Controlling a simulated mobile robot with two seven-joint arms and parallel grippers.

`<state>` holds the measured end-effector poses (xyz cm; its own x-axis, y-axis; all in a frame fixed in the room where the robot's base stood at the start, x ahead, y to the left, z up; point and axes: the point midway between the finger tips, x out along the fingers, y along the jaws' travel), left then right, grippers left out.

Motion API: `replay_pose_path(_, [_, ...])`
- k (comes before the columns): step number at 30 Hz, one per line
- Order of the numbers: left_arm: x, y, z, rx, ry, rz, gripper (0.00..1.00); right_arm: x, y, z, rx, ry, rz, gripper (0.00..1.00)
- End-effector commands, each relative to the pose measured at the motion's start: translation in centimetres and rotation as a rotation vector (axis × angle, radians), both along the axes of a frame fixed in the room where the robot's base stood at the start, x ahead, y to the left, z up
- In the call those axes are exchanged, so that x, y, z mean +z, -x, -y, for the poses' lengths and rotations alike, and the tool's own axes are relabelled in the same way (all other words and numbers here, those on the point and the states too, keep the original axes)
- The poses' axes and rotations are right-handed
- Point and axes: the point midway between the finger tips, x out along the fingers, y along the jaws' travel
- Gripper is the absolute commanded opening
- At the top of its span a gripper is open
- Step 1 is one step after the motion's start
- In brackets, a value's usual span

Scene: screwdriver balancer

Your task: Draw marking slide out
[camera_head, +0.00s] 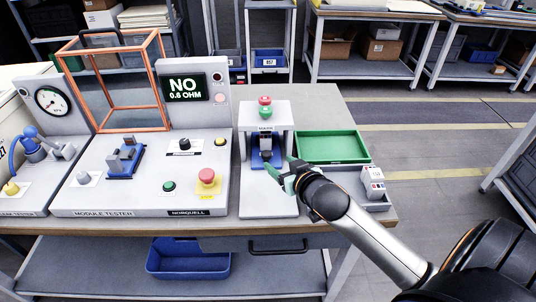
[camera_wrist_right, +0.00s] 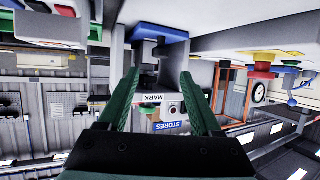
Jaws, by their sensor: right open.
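The white marking station (camera_head: 283,114) stands near the right end of the bench, with a red and a green button on top. Its blue marking slide (camera_head: 256,161) sits low in its opening, with a dark part on it. The slide also shows in the right wrist view (camera_wrist_right: 160,32), beyond my fingertips. My right gripper (camera_head: 280,170) is in front of the opening and slightly right. Its green fingers are apart with nothing between them, as the right wrist view (camera_wrist_right: 158,76) shows. Whether a finger touches the slide I cannot tell. My left gripper is out of view.
A blue bin (camera_head: 188,262) is on the shelf below.

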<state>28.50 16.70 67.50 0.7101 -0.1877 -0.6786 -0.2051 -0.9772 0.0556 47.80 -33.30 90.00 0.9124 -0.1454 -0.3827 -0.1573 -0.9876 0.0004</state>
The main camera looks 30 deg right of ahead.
Motion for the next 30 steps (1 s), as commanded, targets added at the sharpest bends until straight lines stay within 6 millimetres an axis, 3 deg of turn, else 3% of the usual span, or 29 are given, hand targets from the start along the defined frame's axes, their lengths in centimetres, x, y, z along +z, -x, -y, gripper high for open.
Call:
replay_pose_path(6, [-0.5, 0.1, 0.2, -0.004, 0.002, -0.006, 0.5, -1.6, -3.9, 0.6, 0.0, 0.0, 0.002, 0.66])
replay_pose_path(12, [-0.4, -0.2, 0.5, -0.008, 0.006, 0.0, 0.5, -2.6, -6.3, 1.0, 0.0, -0.001, 0.001, 0.66])
replay_pose_path(26, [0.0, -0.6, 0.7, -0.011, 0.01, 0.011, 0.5, -3.1, -7.4, 1.1, 0.001, 0.0, 0.0, 0.66])
replay_pose_path(30, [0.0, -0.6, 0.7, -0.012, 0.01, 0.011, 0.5, -3.1, -7.3, 1.1, 0.001, 0.0, 0.0, 0.53])
